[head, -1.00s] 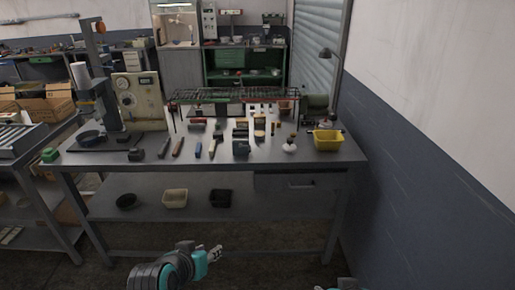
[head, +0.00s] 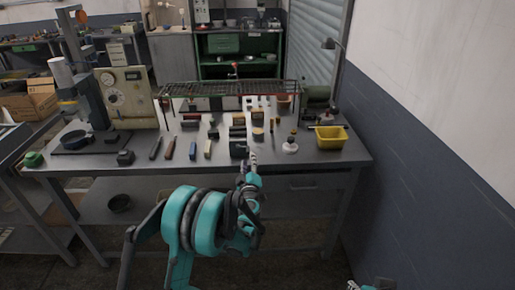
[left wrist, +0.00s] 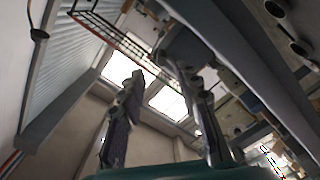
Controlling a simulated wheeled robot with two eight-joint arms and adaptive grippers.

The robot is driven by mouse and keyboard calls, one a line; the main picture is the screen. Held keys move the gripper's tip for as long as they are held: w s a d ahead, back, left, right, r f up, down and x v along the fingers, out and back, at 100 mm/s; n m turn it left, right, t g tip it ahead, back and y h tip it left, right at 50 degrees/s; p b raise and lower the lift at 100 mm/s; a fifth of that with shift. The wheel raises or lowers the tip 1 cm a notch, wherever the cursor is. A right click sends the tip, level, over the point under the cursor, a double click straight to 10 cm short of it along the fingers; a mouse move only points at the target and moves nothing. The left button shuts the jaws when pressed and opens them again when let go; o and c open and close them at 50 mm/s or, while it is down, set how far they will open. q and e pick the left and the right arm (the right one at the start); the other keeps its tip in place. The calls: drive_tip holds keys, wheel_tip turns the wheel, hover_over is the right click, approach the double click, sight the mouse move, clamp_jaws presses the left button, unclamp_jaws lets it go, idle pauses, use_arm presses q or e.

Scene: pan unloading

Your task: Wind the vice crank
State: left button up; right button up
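A small dark block-like thing, likely the vice (head: 238,148), sits at the front edge of the workbench (head: 310,165). Its crank cannot be made out in the head view. My left gripper (head: 252,158) is just right of it, at the bench's front edge. In the left wrist view my left gripper (left wrist: 165,100) has its two fingers apart with nothing between them. A dark grey body (left wrist: 185,45), perhaps the vice, is beyond the fingertips there. A small part of my right arm's end (head: 365,286) shows at the bottom edge; its fingers are unclear.
A yellow bin (head: 331,138) stands at the bench's right end. Several hand tools lie along the front, and a wire rack (head: 225,88) stands behind them. A gauge box (head: 125,97) is at the left. A wall (head: 430,180) bounds the right side.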

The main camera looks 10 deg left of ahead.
sight(248, 149)
use_arm(q)
drive_tip(key=x, duration=0.2)
drive_tip(key=b+x, duration=0.1)
drive_tip(key=x, duration=0.1)
drive_tip(key=b+x, duration=0.1)
drive_tip(key=x, duration=0.1)
drive_tip(key=shift+w+a+f, duration=0.2)
drive_tip(key=shift+w+f, duration=0.1)
drive_tip(key=shift+w, duration=0.05)
drive_tip(key=shift+w+a+r, duration=0.1)
drive_tip(key=shift+w+a, duration=0.05)
drive_tip(key=shift+w, duration=0.4)
